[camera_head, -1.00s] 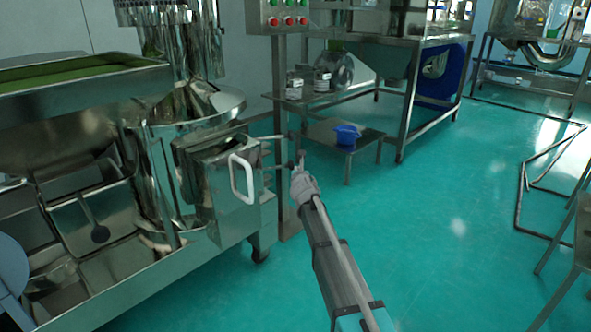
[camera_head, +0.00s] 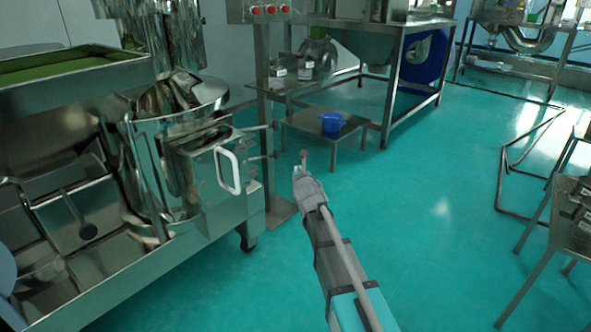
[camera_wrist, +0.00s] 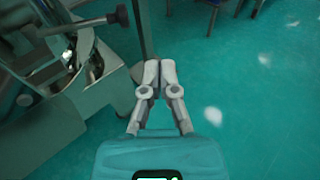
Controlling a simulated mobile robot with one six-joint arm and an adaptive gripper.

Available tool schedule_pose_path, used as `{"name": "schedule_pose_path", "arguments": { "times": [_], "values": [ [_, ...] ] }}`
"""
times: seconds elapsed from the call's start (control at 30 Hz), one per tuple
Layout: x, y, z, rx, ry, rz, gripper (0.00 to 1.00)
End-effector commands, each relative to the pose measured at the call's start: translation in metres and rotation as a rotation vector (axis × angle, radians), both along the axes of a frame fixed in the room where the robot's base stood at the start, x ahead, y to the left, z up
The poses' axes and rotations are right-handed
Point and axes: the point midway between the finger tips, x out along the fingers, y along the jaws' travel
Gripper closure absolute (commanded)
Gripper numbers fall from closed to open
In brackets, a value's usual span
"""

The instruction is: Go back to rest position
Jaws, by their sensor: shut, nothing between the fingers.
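My gripper (camera_wrist: 160,75) is shut and empty, its two fingers together over the green floor in the wrist view. In the head view my gripper (camera_head: 303,158) is at the end of my outstretched arm, to the right of the sieve machine. The steel vibrating sieve (camera_head: 170,150) fills the left side. Its box with a white handle (camera_head: 229,171) is left of my gripper, and the two are apart. The machine's steel parts also show at the left of the wrist view (camera_wrist: 100,85).
A low steel table (camera_head: 345,130) with a blue container (camera_head: 332,123) stands beyond my gripper. A control post with red buttons (camera_head: 271,10) is behind the sieve. Steel racks (camera_head: 565,225) stand at the right edge. The green floor (camera_head: 430,190) between is clear.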

Motion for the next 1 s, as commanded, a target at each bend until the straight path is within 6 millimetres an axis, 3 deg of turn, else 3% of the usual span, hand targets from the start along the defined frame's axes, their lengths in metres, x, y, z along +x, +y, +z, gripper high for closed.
{"name": "schedule_pose_path", "arguments": {
  "times": [0.27, 0.47, 0.67, 1.0],
  "values": [
    [0.0, 0.0, 0.0, 0.004, 0.003, -0.002, 1.0],
    [-0.006, -0.012, -0.004, 0.082, 0.054, -0.042, 1.0],
    [-0.021, -0.039, -0.016, 0.287, 0.18, -0.153, 1.0],
    [-0.065, -0.095, -0.044, 0.765, 0.426, -0.474, 1.0]
  ]
}}
